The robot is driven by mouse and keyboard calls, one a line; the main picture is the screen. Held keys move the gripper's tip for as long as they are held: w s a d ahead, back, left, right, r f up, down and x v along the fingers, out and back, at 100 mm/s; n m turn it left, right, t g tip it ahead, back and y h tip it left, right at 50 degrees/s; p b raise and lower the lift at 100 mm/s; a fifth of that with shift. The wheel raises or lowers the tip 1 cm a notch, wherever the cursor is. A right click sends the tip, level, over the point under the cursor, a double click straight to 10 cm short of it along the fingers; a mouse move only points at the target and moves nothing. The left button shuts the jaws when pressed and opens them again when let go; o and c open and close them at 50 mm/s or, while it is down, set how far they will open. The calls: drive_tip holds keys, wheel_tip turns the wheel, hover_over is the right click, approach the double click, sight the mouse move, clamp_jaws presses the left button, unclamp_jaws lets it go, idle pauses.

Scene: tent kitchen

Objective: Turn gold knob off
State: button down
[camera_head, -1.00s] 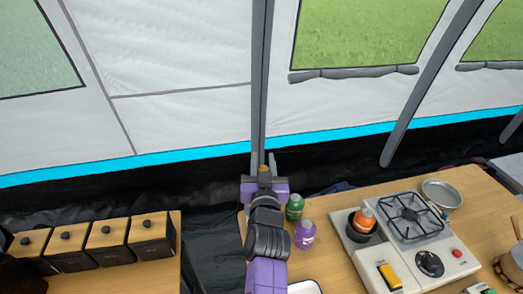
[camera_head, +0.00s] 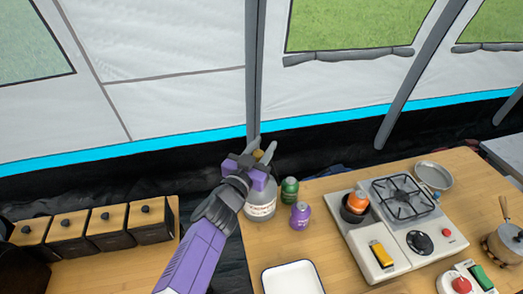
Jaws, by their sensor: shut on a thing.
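The gold knob (camera_head: 258,156) shows as a small yellowish piece on top of a white canister (camera_head: 261,212) with a label, at the left edge of the right-hand table. My gripper (camera_head: 261,150) is over the canister's top, its two grey fingers on either side of the knob. It is shut on the gold knob. My purple arm comes in from the lower left. My gripper hides the canister's neck and part of the knob.
A green can (camera_head: 289,190) and a purple can (camera_head: 300,216) stand just right of the canister. A camping stove (camera_head: 395,250) with a pan behind it fills the table's middle. A white tray (camera_head: 293,290) lies in front. Wooden-lidded boxes (camera_head: 110,226) stand at left.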

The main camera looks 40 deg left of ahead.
drive_tip(key=m+h+b, duration=0.1)
drive_tip(key=h+b, duration=0.1)
drive_tip(key=m+h+b, duration=0.1)
drive_tip(key=b, duration=0.1)
drive_tip(key=shift+d+f+h, duration=0.1)
drive_tip(key=shift+f+h, duration=0.25)
drive_tip(key=shift+h, duration=0.05)
drive_tip(key=shift+d+r+m+h+b, duration=0.2)
drive_tip(key=shift+m+h+b, duration=0.55)
drive_tip(key=shift+b, duration=0.45)
drive_tip(key=shift+r, duration=0.15)
drive_tip(key=c, duration=1)
unclamp_jaws()
drive_tip(key=shift+d, duration=0.1)
drive_tip(key=shift+c, duration=0.2)
drive_tip(key=s+a, duration=0.1)
drive_tip(key=s, duration=0.6)
drive_tip(key=shift+s+h, duration=0.3)
drive_tip(key=shift+h, duration=0.05)
